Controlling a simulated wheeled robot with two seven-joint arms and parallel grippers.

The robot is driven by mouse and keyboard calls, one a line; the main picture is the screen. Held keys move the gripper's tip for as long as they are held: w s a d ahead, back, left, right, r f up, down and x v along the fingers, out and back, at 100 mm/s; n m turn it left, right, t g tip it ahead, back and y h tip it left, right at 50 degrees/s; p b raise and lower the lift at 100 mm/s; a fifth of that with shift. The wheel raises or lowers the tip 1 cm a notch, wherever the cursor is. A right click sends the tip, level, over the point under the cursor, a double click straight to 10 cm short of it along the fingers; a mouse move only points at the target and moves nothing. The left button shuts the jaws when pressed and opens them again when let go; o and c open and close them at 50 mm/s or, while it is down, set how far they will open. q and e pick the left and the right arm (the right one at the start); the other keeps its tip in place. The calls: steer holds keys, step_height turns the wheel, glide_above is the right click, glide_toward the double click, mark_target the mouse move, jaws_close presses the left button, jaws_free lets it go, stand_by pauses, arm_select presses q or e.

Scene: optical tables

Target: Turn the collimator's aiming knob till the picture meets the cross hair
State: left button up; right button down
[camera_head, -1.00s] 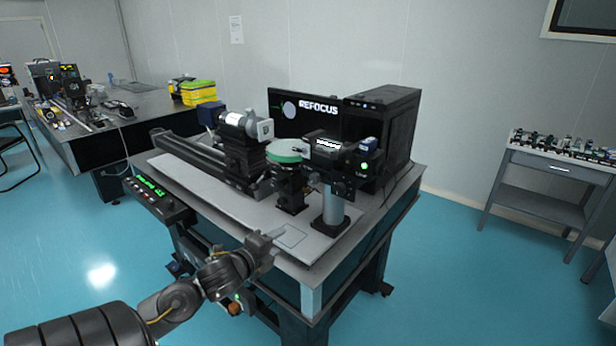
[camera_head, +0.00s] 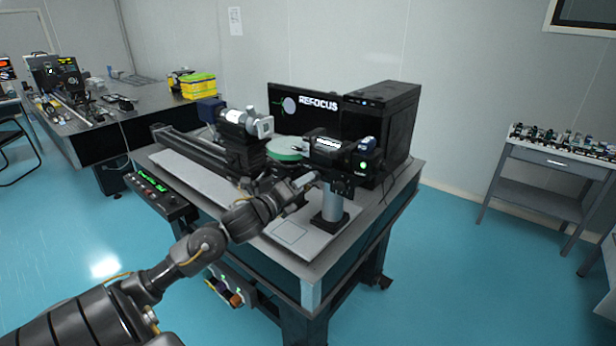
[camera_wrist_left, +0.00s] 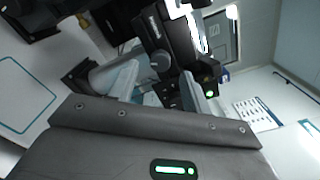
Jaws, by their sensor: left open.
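The monitor (camera_head: 318,127) at the back of the table shows a pale disc, a faint green mark left of it, and the word REFOCUS. A white-bodied tube (camera_head: 236,117) sits on a dark rail. Facing it, across a green round part (camera_head: 285,148), a black instrument (camera_head: 328,150) with a green light stands on a grey post; I cannot tell which is the collimator. My left gripper (camera_head: 306,181) is open beside this instrument's underside. In the left wrist view, a round grey knob (camera_wrist_left: 161,62) shows just beyond and between the open fingers (camera_wrist_left: 160,88), apparently untouched.
A black computer case (camera_head: 385,125) stands at the table's back right. A control box (camera_head: 162,193) with green displays is on the table's left edge. White board (camera_head: 290,234) is bare at the front. Another optical table (camera_head: 120,135) and a side bench (camera_head: 560,165) stand farther off.

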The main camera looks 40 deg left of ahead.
arm_select(q)
steer(key=w, duration=0.3)
steer(key=shift+w+p, duration=0.2)
steer(key=shift+p, duration=0.15)
steer(key=c, duration=1)
steer(key=shift+n, duration=0.3)
